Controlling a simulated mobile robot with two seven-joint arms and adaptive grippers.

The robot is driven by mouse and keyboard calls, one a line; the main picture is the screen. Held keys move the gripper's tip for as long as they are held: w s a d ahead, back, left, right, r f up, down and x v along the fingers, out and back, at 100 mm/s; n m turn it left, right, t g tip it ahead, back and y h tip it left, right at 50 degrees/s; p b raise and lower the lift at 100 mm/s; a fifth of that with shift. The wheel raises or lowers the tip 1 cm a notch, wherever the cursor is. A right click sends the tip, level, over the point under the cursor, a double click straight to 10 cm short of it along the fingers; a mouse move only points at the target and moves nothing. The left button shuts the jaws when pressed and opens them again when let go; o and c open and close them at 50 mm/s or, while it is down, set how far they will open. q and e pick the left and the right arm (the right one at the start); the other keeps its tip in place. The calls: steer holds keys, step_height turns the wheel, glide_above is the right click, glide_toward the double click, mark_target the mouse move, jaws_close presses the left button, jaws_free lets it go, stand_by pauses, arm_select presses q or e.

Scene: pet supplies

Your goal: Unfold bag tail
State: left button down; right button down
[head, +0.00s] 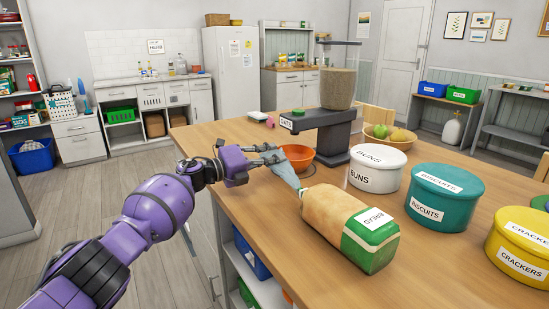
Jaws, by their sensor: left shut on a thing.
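A bread bag (328,213) lies on its side on the wooden table, with a green end and a label reading "BREAD" towards the front right. Its grey-blue, translucent tail (288,178) narrows from the back-left end of the bag up to my left gripper (278,156). My left gripper is shut on the tail, which looks stretched out and raised off the table. The fingers hide the tail's far tip. My right gripper is not in view.
An orange bowl (299,153) is just behind the gripper, by a dark stand (328,130). Tins labelled "BUNS" (376,180), "BISCUITS" (430,216) and "CRACKERS" (521,266) line the right. The wooden table (215,135) is bare at the left.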

arm_select(q)
steer(key=shift+w+a+f+b, duration=0.15)
steer(key=shift+f+b, duration=0.15)
steer(key=shift+f, duration=0.4)
stand_by(0.7)
steer(key=c, duration=2.2)
jaws_free()
steer(key=shift+r, duration=0.1)
steer(key=v, duration=1.2)
